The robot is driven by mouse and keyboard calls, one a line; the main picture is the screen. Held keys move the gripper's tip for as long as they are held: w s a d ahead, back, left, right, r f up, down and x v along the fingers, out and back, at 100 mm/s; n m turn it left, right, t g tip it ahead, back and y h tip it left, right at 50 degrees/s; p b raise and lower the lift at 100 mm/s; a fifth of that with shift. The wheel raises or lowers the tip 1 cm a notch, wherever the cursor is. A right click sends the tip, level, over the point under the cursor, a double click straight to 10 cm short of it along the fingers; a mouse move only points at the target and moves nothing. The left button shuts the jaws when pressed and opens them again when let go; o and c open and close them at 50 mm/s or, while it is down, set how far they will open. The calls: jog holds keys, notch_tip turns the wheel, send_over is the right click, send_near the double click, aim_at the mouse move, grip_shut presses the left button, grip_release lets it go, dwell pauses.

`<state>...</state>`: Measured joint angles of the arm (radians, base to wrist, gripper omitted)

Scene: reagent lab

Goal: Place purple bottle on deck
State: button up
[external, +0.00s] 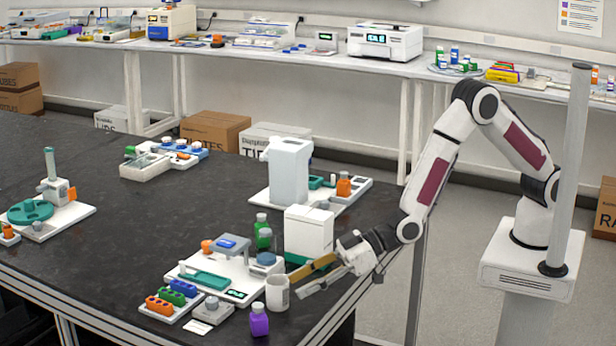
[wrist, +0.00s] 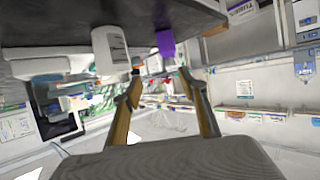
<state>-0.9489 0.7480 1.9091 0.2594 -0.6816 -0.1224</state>
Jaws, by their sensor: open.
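The purple bottle (external: 259,321) stands upright on the dark bench near its front edge, beside a white cup (external: 278,294). In the wrist view the purple bottle (wrist: 165,43) hangs from the top, as that picture is upside down. My gripper (external: 296,286) is open, low over the bench edge, with its fingers pointing left towards the cup. In the wrist view my gripper (wrist: 159,78) shows nothing held between its fingers, and the bottle appears beyond the tips. A white board with instruments (external: 241,274) lies behind the bottle; I cannot tell whether it is the deck.
A green bottle (external: 262,222) stands behind that board. A white box-shaped device (external: 308,232) stands close behind my gripper. A rack of coloured tubes (external: 172,299) and a small grey-topped device (external: 213,308) lie left of the purple bottle.

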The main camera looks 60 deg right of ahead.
jog(key=w+d+r+m+h, duration=0.1)
jog(key=w+d+r, duration=0.1)
jog(key=d+r, duration=0.5)
jog(key=w+d+r+m+h, duration=0.1)
jog(key=w+d+r, duration=0.25)
jog(key=d, duration=0.55)
jog(key=s+d+r+m+g+h, duration=0.1)
jog(key=s+d+r, duration=0.15)
jog(key=d, duration=0.55)
jog(key=s+d+r+m+h, duration=0.15)
jog(key=d+r, duration=0.25)
jog(key=d, duration=0.4)
jog(key=s+d+r+m+g+h, duration=0.1)
jog(key=s+d+m+h, duration=0.3)
jog(key=s+d, duration=2)
jog(key=shift+s+d+g+h, duration=0.3)
jog(key=shift+s+g, duration=0.2)
jog(key=shift+g, duration=0.4)
